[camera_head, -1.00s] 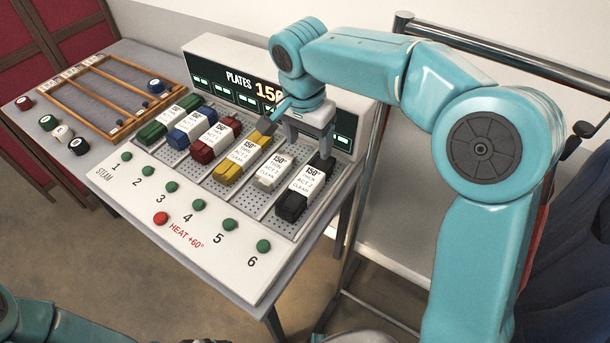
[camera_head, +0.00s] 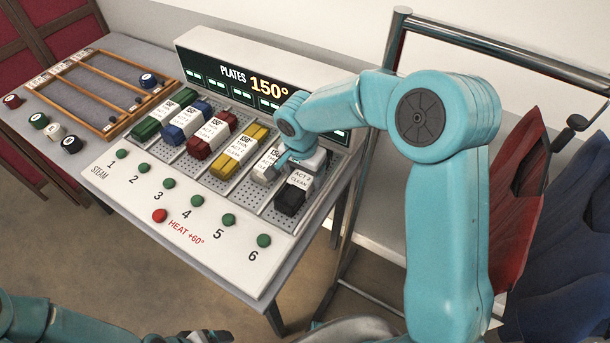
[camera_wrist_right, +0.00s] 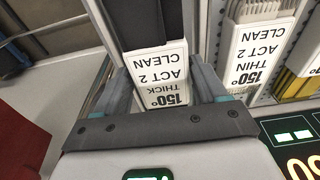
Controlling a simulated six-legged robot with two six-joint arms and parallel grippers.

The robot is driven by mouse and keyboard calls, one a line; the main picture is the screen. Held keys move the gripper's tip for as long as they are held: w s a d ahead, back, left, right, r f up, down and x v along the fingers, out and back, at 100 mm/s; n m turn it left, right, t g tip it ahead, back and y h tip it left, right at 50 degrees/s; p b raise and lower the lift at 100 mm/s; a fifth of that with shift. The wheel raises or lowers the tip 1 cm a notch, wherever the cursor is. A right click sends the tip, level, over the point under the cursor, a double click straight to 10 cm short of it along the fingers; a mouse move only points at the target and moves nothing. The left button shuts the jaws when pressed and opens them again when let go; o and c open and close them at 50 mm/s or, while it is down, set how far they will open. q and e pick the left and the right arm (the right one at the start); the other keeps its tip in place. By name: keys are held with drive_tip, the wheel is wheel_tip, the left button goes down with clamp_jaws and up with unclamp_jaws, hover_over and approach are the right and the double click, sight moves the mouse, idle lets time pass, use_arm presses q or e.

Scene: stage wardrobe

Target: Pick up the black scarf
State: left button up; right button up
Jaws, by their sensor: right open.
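The black scarf (camera_head: 289,201) lies folded in the rightmost slot, number 6, of the plate machine, with a white paper band reading 150°, THICK, ACT 2, CLEAN. My right gripper (camera_head: 302,165) is over the far part of it and hides that part in the head view. In the right wrist view the black scarf (camera_wrist_right: 153,24) and its band lie between the two fingers of the right gripper (camera_wrist_right: 163,80), which are open, one on each side; I cannot tell if they touch it. My left gripper (camera_head: 200,337) shows only partly at the bottom edge, its jaws unclear.
A white scarf (camera_head: 264,166) lies close by in slot 5, with yellow, red, blue and green ones further left. Green buttons and a red button (camera_head: 160,216) line the machine's front. A metal rail (camera_head: 480,50) with red and blue garments stands at the right.

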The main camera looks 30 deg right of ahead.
drive_tip(key=shift+w+d+f, duration=0.1)
drive_tip(key=shift+w+f, duration=0.15)
drive_tip(key=shift+f, duration=0.55)
drive_tip(key=shift+s+r, duration=0.1)
drive_tip(key=shift+s, duration=0.1)
drive_tip(key=shift+w, duration=0.1)
drive_tip(key=c, duration=0.8)
drive_tip(key=shift+c, duration=0.2)
drive_tip(key=shift+r, duration=0.1)
